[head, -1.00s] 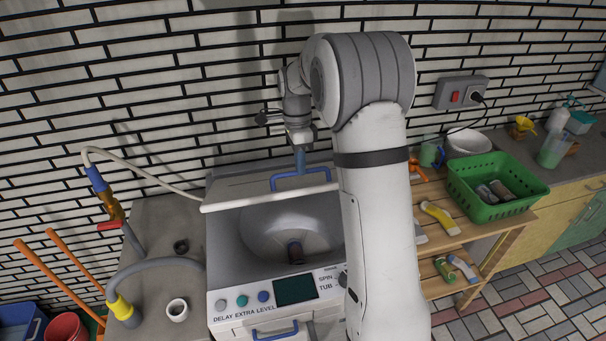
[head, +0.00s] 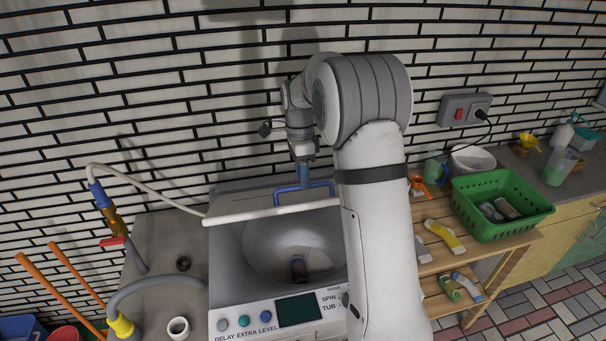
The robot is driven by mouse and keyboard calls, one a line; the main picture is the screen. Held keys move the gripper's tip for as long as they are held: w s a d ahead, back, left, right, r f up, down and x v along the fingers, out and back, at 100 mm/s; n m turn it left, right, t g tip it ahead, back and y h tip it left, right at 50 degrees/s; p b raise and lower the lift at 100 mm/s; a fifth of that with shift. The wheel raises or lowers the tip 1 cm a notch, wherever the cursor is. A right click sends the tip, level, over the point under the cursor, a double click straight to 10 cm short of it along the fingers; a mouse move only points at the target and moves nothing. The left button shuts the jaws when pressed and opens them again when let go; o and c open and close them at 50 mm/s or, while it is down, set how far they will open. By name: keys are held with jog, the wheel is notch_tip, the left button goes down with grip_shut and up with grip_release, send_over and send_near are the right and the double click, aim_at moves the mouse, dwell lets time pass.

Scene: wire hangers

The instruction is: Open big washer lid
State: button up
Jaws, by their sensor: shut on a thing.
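The big washer (head: 224,275) stands in the middle of the head view with its tub opening uncovered. Its white lid (head: 245,206) is raised at the back of the opening, with its front edge crossing above the tub. A blue handle (head: 290,186) sits on the lid. My gripper (head: 304,184) reaches down from above and is shut on the blue handle. The fingertips are small and partly hidden by the handle. A dark cylindrical object (head: 298,268) lies inside the tub.
A wooden rack (head: 480,245) at right bears a green basket (head: 500,203) and several bottles. A brick wall is close behind the washer.

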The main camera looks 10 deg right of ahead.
jog(key=shift+w, duration=0.15)
notch_tip(320, 180, up, 8)
jog(key=w+b, duration=0.1)
jog(key=shift+w+f+b, duration=0.15)
jog(key=shift+b, duration=0.2)
dwell(0.4)
jog(key=s+n+t+b, duration=0.35)
jog(key=s+n, duration=0.65)
jog(key=s, duration=0.7)
jog(key=s+f+n+t+b, duration=0.1)
jog(key=s+f+n, duration=0.2)
jog(key=s, duration=0.4)
jog(key=s+f+n+t+b, duration=0.1)
jog(key=s+f+n, duration=0.3)
jog(key=s, duration=0.3)
jog(key=shift+a+f+n+b, duration=0.15)
jog(key=shift+a+n+b, duration=0.1)
jog(key=shift+n+b, duration=0.15)
jog(key=shift+o, duration=0.3)
jog(key=shift+s+f, duration=0.1)
jog(key=shift+f, duration=0.05)
